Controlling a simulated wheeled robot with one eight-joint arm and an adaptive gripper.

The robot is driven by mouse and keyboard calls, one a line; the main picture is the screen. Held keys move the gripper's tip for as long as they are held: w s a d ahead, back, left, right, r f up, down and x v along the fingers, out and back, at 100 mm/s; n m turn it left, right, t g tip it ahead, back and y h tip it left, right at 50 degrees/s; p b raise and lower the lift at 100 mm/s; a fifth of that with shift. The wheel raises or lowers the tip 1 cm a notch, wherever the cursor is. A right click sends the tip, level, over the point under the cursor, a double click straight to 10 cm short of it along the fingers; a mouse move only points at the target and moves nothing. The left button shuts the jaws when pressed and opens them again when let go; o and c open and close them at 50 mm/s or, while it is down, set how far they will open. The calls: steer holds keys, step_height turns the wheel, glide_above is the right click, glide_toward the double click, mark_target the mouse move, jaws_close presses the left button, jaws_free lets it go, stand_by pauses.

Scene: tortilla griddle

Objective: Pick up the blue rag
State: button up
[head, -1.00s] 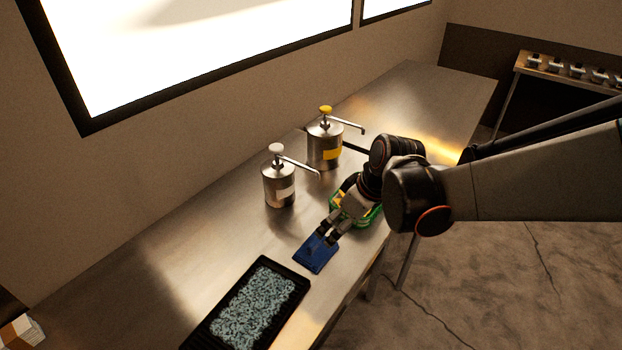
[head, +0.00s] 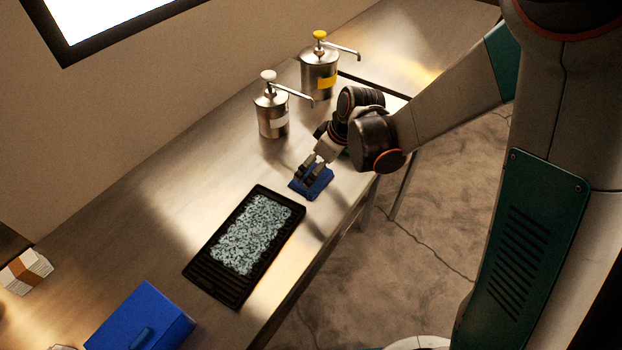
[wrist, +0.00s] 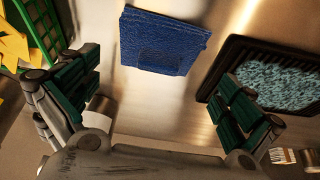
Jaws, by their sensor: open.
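The blue rag (head: 314,184) lies as a small folded square on the metal counter, just behind the black tray in the head view. In the wrist view the rag (wrist: 165,42) sits at the top middle, ahead of and between the spread fingers. My gripper (head: 308,171) is open and empty, with its fingertips over the rag's left part in the head view. In the wrist view the gripper (wrist: 160,98) shows both fingers wide apart, with bare counter between them. I cannot tell the height of the fingertips above the rag.
A black tray (head: 198,272) with pale blue bits stands close to the rag. Two metal pump dispensers (head: 271,117) (head: 319,77) stand behind. A green basket (wrist: 40,30) with yellow pieces shows in the wrist view. A blue box (head: 140,318) stands at the front left.

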mark_target(311, 171)
steer(key=b+x, duration=0.1)
steer(key=x, duration=0.4)
steer(key=shift+w+a+b, duration=0.1)
steer(key=shift+b, duration=0.25)
steer(key=shift+r, duration=0.15)
steer(key=c, duration=0.9)
steer(key=shift+c, duration=0.2)
